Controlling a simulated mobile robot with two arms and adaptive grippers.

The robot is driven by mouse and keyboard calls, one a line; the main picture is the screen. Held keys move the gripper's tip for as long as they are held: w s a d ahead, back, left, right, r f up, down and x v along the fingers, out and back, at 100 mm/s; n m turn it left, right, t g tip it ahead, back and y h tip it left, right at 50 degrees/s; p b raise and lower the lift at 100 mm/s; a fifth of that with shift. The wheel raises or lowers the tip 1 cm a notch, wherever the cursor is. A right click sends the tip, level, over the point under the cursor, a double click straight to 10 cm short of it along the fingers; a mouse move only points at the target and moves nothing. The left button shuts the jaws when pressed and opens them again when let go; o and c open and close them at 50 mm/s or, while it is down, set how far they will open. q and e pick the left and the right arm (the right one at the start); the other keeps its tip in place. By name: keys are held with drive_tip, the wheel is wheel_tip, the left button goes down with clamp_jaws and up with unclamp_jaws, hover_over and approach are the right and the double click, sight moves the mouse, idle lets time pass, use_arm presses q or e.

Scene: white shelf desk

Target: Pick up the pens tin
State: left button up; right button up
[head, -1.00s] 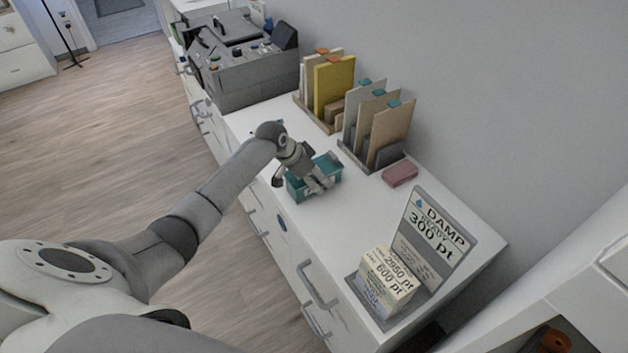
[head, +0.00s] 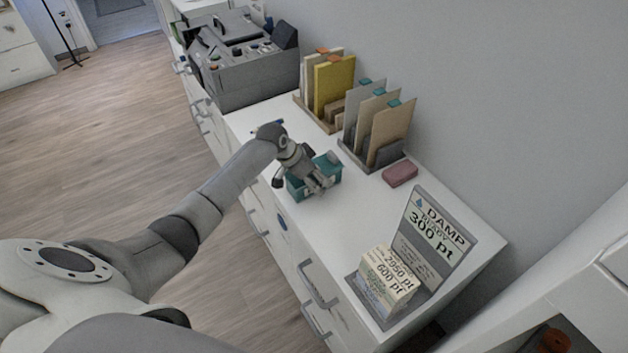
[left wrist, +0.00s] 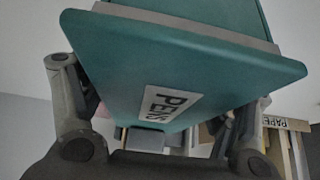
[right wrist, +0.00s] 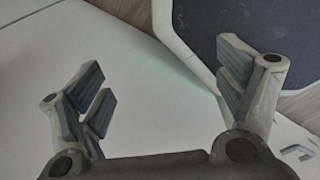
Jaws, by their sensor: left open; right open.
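The pens tin (head: 328,169) is a teal box on the white desk, partly covered by my left gripper (head: 318,184) in the head view. In the left wrist view the tin (left wrist: 125,70) fills the upper middle, its PENS label tilted. The fingers of my left gripper (left wrist: 155,110) stand open on either side of it. I cannot tell whether they touch the tin. My right gripper (right wrist: 165,85) shows in the right wrist view, open and empty, with a white surface beyond it.
Folder racks (head: 365,155) stand behind the tin along the wall. A pink block (head: 400,173) lies to its right. A card stand with a printed box (head: 388,278) is near the right end of the desk (head: 350,222). A grey machine (head: 245,70) stands at the far left.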

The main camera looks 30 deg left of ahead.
use_arm(q)
drive_tip(key=c, duration=0.9)
drive_tip(key=shift+c, duration=0.4)
drive_tip(key=shift+r, duration=0.2)
